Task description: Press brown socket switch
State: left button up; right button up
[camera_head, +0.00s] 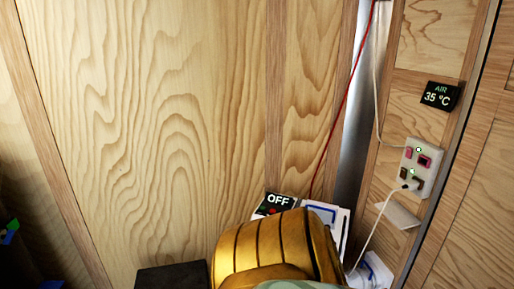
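A pale socket panel (430,171) is fixed to the wooden wall at the right. Its upper row has a pink switch (408,152) and a pink-rimmed socket (424,161). Its lower row has a small brown switch (404,173) at the left and a dark brown socket at the right. A white plug (412,185) sits at the lower row, with its cable hanging down to the left. A small light glows in each row. I cannot tell the brown switch's position. Neither of my grippers can be made out in this view.
A yellow ribbed object (275,245) fills the bottom middle. Behind it are a black OFF sign (276,203) and white boxes (328,213). A red cable (345,100) runs down the wall. The wall around the panel is mostly clear.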

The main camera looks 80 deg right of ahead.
aim_at(403, 172)
jog(key=k+z, duration=0.1)
jog(key=z, duration=3.8)
